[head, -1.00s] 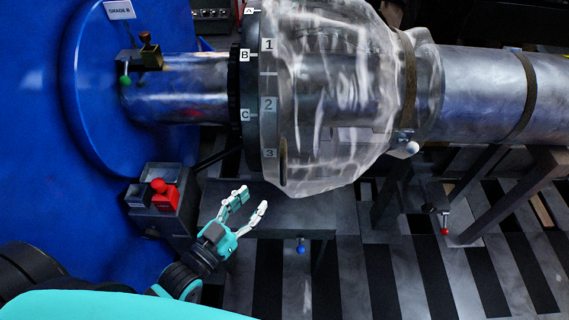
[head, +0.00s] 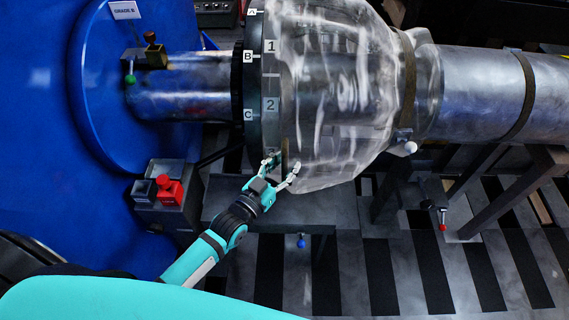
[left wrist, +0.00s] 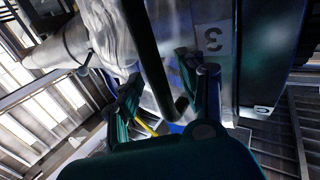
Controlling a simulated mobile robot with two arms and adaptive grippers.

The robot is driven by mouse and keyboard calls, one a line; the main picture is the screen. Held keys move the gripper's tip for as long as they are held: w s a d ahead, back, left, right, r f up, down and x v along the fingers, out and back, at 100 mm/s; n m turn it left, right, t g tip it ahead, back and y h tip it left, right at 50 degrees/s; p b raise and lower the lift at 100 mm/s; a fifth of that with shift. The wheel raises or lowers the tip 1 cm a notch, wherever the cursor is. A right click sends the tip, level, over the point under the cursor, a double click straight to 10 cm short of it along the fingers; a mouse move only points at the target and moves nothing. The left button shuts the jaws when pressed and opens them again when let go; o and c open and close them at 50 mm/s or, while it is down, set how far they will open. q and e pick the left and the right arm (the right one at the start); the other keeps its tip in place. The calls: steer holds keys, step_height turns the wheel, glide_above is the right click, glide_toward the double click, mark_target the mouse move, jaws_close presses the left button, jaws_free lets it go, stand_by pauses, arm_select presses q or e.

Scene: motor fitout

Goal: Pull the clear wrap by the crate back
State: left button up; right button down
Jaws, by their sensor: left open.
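The clear wrap (head: 345,100) is a see-through bulging cover around the metal shaft, right of a dark ring marked with letters and numbers. A dark bar handle (head: 284,158) stands at the lower left edge of the wrap. My left gripper (head: 281,165) is open at this lower edge, its fingers pointing up. In the left wrist view the dark bar (left wrist: 152,60) runs between the spread fingers of my left gripper (left wrist: 160,92), beside a plate marked 3. I cannot tell whether the fingers touch it. My right gripper is not in view. I cannot make out a crate.
A grey box with a red button (head: 169,191) stands at lower left. A blue round flange (head: 92,90) fills the left side. A grey bench (head: 325,212) lies below the wrap, with a blue knob (head: 301,243) under its edge. A strap (head: 407,80) circles the wrap's right end.

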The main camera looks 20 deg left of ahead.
arm_select(q)
jaws_close()
steer(key=shift+w+d+f, duration=0.1)
steer(key=shift+w+f, duration=0.05)
stand_by(0.4)
